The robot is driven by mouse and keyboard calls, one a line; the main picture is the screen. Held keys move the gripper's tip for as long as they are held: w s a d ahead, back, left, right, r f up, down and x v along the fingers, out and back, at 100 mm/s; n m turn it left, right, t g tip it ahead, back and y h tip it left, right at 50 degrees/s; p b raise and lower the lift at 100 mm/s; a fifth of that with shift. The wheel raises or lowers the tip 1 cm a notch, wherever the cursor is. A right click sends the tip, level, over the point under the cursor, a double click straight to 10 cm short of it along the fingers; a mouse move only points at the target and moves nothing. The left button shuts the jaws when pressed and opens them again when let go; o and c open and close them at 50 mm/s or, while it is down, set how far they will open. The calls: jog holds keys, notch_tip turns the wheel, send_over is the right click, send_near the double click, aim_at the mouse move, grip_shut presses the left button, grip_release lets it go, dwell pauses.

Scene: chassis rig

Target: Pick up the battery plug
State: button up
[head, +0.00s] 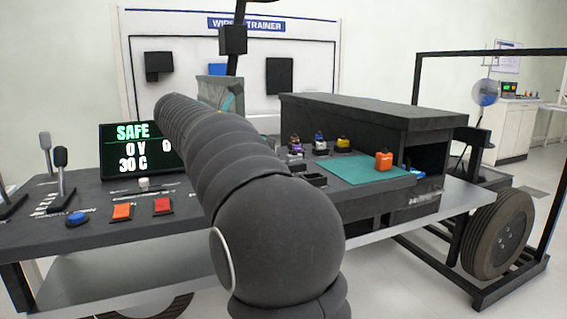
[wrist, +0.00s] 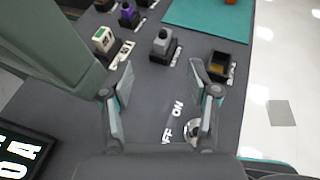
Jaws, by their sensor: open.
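An orange plug-like block (head: 383,161) stands on the teal mat (head: 350,172); its lower edge just shows at the top of the wrist view (wrist: 231,2). No readable label tells which piece is the battery plug. My gripper (wrist: 163,65) is open and empty, pointing over the dark bench. A grey connector in a black holder (wrist: 163,45) lies just beyond the gap between its fingertips. An empty black socket (wrist: 219,65) is right of the right finger. A cream connector (wrist: 103,40) and a purple one (wrist: 128,14) are to the upper left. My arm hides part of the bench in the head view.
A dark box-like housing (head: 370,115) with an open right side stands behind the mat. A wheel (head: 500,232) and black frame stand right.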

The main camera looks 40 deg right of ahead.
send_near(295, 151)
jog(key=x, duration=0.5)
jog(key=shift+w+b, duration=0.3)
jog(key=shift+b, duration=0.05)
jog(key=shift+s+b+x, duration=0.2)
jog(key=shift+x, duration=1.1)
jog(key=shift+s+b+x, duration=0.15)
jog(key=shift+b+x, duration=0.05)
jog(key=shift+x, duration=1.1)
grip_shut()
